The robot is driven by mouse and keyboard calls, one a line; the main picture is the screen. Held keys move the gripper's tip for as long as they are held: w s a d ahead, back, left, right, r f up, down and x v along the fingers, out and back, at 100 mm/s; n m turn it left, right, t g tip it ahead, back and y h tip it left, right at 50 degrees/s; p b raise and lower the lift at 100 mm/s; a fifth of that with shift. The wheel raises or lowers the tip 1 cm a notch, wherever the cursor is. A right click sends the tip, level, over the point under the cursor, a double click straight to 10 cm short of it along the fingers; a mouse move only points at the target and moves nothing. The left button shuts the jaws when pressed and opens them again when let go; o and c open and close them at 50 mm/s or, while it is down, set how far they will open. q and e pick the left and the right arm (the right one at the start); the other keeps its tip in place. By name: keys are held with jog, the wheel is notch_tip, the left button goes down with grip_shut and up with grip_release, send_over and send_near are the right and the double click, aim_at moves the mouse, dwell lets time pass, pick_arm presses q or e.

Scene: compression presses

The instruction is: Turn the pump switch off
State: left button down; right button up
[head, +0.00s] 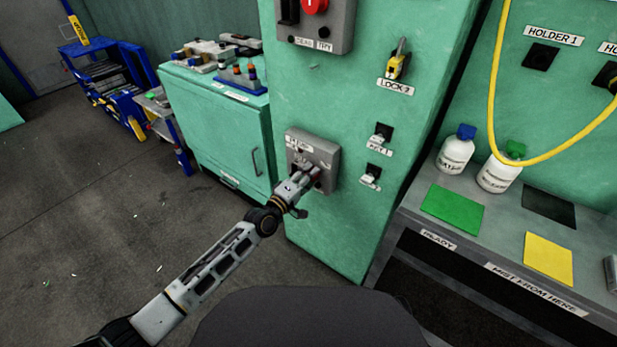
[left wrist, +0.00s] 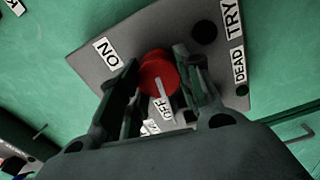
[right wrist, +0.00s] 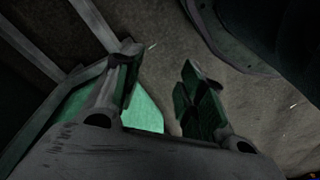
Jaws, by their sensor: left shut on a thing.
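The pump switch is a red round knob (left wrist: 158,75) with a white pointer line, on a grey box. In the left wrist view, the pointer runs down toward the OFF label (left wrist: 160,108), a little to its right; the ON label (left wrist: 108,53) is at the upper left. My left gripper (left wrist: 160,92) is shut on the knob, one finger on each side. In the head view, my left gripper (head: 311,178) is at the lower grey box (head: 322,151) on the green cabinet and mostly hides the knob. My right gripper (right wrist: 158,88) is open and empty, above the floor.
Another grey box (head: 338,32) with a red knob is above, on the same cabinet. A bench with bottles (head: 457,150) and coloured mats (head: 452,209) is further right.

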pick_arm(q)
jog(key=shift+f+n, duration=0.1)
jog(key=shift+n, duration=0.9)
pick_arm(e)
jog(key=shift+a+r, duration=0.2)
jog(key=shift+r, duration=0.8)
pick_arm(q)
jog(key=c, duration=1)
grip_release()
jog(key=shift+v, duration=6)
jog(key=shift+m, duration=0.3)
